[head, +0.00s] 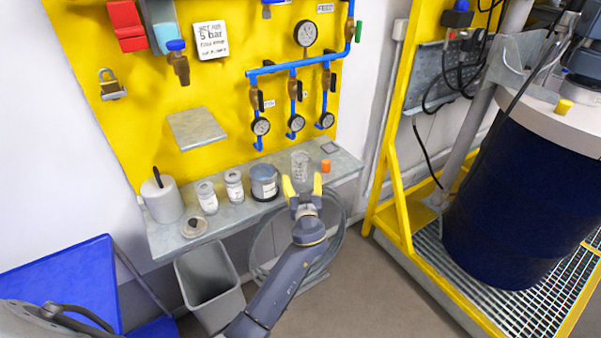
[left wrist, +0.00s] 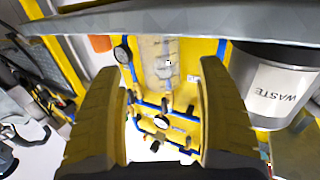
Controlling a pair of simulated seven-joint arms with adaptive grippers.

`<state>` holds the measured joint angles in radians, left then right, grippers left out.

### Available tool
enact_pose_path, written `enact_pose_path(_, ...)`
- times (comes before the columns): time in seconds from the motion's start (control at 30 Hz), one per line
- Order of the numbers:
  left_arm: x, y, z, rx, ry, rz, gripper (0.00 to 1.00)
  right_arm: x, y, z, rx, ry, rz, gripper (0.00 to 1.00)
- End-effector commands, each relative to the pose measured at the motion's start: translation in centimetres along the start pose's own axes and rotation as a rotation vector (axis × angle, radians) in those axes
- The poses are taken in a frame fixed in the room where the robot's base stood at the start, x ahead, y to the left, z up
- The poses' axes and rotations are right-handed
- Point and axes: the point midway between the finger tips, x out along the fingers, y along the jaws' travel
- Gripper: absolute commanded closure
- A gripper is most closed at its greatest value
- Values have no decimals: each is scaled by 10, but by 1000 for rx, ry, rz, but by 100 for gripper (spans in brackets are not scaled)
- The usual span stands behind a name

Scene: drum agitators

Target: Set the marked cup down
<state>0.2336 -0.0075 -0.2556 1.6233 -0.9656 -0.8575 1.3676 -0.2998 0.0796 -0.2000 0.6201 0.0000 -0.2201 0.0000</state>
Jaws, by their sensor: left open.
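The clear cup with faint markings (head: 300,165) stands upright on the grey wall shelf (head: 345,166), between the dark waste pot and a small orange item. My left gripper (head: 302,181) has its two yellow fingers spread just in front of the cup. In the left wrist view the see-through cup (left wrist: 158,52) shows in the gap between the fingers, beyond their tips; I see no finger touching it. My right gripper is in neither view.
The waste pot (head: 264,182), two white-lidded jars (head: 234,186) and a grey canister (head: 163,199) stand left on the shelf. The orange item (head: 326,166) is close right of the cup. Gauges and blue pipes (head: 292,67) hang above. A grey bin (head: 210,287) stands below.

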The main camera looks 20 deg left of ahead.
Motion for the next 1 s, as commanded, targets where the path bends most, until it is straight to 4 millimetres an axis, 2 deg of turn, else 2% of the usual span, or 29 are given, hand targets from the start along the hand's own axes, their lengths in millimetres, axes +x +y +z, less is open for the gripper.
enact_pose_path(0.1,-20,0,0,-2,-1,0,27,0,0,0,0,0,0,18)
enact_pose_path(0.3,-40,0,0,-1,-1,0,27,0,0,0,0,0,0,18)
enact_pose_path(0.5,-48,0,1,1,-2,0,27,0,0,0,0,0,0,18)
enact_pose_path(0.6,-50,1,15,18,-26,12,27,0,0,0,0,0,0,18)
enact_pose_path(0.67,-52,3,36,44,-61,28,27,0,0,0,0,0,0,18)
enact_pose_path(0.77,-59,5,86,104,-146,69,27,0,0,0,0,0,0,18)
enact_pose_path(0.87,-75,4,154,180,-261,125,27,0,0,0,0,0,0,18)
enact_pose_path(0.9,-85,2,184,211,-312,151,27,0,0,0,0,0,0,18)
enact_pose_path(0.97,-101,-3,230,258,-388,191,27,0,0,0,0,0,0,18)
enact_pose_path(1.0,-115,-8,261,288,-442,217,27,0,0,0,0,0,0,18)
